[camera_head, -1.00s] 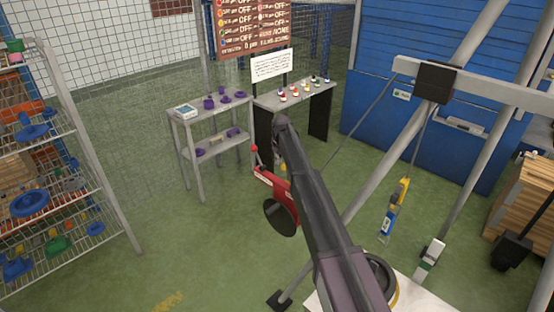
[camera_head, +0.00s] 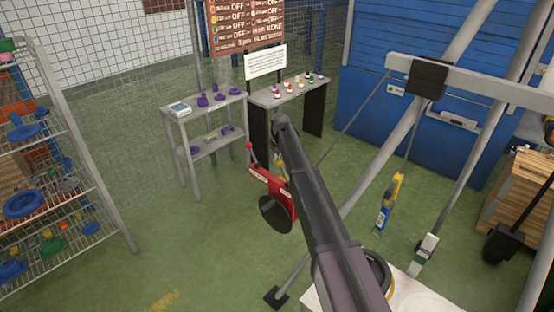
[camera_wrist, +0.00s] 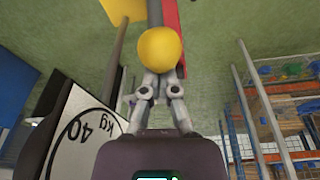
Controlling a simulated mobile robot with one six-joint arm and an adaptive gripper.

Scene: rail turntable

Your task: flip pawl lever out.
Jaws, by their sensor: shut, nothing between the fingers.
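A round yellow knob (camera_wrist: 160,48) fills the upper middle of the wrist view, in front of a red bar (camera_wrist: 171,14) and a dark grey bar. It may be the pawl lever's knob; I cannot tell for sure. My gripper (camera_wrist: 158,76) is shut and empty, its fingertips at the knob's lower edge and partly covered by it. I cannot tell whether they touch. In the head view, a red housing (camera_head: 268,181) with a black disc (camera_head: 275,213) and a red ball knob (camera_head: 249,146) stands beside my arm, which hides part of it.
A white dial marked kg (camera_wrist: 82,132) lies left in the wrist view. A grey table (camera_head: 208,107) with purple parts stands behind the red housing. A wire shelf (camera_head: 60,195) is at left. A slanted grey frame (camera_head: 395,150) is at right. Green floor is open at left.

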